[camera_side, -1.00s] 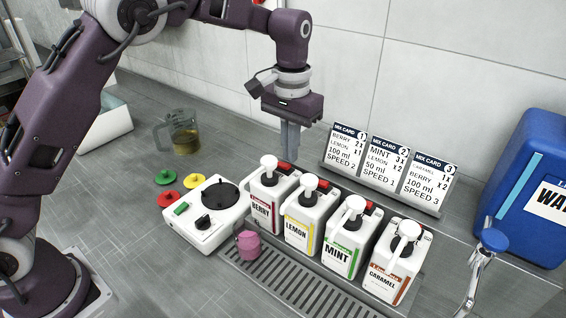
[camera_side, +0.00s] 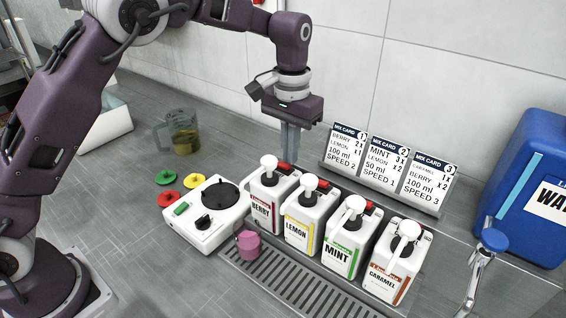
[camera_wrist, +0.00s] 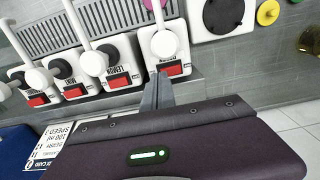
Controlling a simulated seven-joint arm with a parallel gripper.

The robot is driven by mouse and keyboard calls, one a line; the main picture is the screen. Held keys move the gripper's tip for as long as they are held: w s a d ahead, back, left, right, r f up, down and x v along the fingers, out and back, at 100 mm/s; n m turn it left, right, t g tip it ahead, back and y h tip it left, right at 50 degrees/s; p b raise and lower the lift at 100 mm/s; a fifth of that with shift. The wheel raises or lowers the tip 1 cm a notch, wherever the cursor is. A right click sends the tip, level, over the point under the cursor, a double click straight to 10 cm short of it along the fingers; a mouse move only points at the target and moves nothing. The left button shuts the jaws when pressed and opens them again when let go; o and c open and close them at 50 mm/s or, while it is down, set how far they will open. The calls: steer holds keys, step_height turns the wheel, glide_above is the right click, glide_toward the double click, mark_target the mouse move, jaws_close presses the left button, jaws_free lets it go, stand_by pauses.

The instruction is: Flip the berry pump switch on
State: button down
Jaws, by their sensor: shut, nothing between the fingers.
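The berry pump (camera_side: 262,208) is a white jug with a white pump head and a dark red label, at the left end of the pump row. Its red switch (camera_side: 286,168) sits at the back of its top and shows as a red rocker in the wrist view (camera_wrist: 174,71). My gripper (camera_side: 289,156) is shut and empty, pointing down just behind and over the switch. In the wrist view the fingertips (camera_wrist: 161,80) are close beside the switch. I cannot tell whether they touch it, or which way the switch is set.
Lemon (camera_side: 305,222), mint (camera_side: 346,243) and caramel (camera_side: 392,265) pumps with red switches stand to the right. A mix card rack (camera_side: 380,196) stands behind them, near the wall. A white mixer base (camera_side: 205,225) and pink cup (camera_side: 248,244) are at left and front.

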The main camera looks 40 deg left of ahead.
mark_target(289, 168)
steer(key=shift+f, duration=0.85)
step_height(289, 168, up, 7)
stand_by(0.8)
steer(key=s+a+r+t+h, duration=0.1)
steer(key=s+a+r+t, duration=0.15)
steer(key=s+r, duration=0.4)
steer(key=s+a+r+t, duration=0.1)
steer(key=s+a+r, duration=0.3)
steer(key=s, duration=0.6)
steer(key=s+f+t, duration=0.1)
steer(key=s+f, duration=0.1)
steer(key=s, duration=0.5)
steer(key=s+a+f+t+y, duration=0.1)
steer(key=s+f, duration=0.2)
steer(key=s, duration=0.5)
steer(key=shift+a+f, duration=0.2)
steer(key=shift+f, duration=0.05)
